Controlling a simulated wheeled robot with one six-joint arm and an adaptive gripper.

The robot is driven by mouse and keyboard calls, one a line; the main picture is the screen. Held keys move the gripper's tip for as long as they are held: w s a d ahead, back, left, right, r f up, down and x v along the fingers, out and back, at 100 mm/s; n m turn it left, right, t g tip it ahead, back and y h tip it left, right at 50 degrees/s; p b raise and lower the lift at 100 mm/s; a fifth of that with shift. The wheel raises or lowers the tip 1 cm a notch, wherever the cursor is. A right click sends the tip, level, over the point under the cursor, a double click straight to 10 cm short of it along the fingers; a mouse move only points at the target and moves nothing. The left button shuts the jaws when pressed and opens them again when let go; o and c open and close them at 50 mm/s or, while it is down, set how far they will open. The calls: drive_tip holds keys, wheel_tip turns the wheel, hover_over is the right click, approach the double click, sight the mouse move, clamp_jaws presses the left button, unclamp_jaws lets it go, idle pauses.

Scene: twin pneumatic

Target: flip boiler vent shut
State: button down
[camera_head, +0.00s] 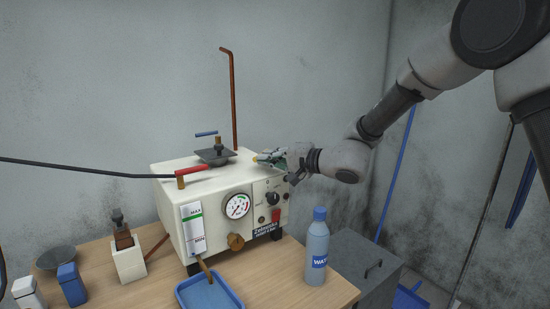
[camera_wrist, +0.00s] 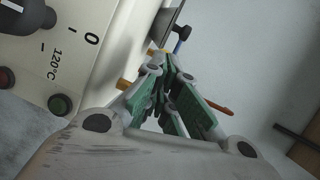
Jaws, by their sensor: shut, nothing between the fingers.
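The boiler is a cream box (camera_head: 175,190) on the table, with a round gauge (camera_head: 237,206) and knobs on its front. On top are a dark lid (camera_head: 215,156), a blue-handled part (camera_head: 206,133) above it, and a red-handled lever (camera_head: 192,169). I cannot tell for sure which part is the vent. My gripper (camera_head: 266,157) is shut and empty at the boiler's top right edge, close to a small yellow part (camera_head: 254,159). In the wrist view the green-padded fingers of my gripper (camera_wrist: 163,76) hide part of the boiler top; contact cannot be told.
A water bottle (camera_head: 317,247) stands at the table's right front, with a blue tray (camera_head: 209,292) in front of the boiler. A copper pipe (camera_head: 232,100) rises behind it. A black hose (camera_head: 85,169) comes from the left. A grey cabinet (camera_head: 362,262) stands at right.

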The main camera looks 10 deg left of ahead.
drive_tip(key=shift+s+a, duration=0.2)
drive_tip(key=shift+a, duration=1.25)
idle(0.6)
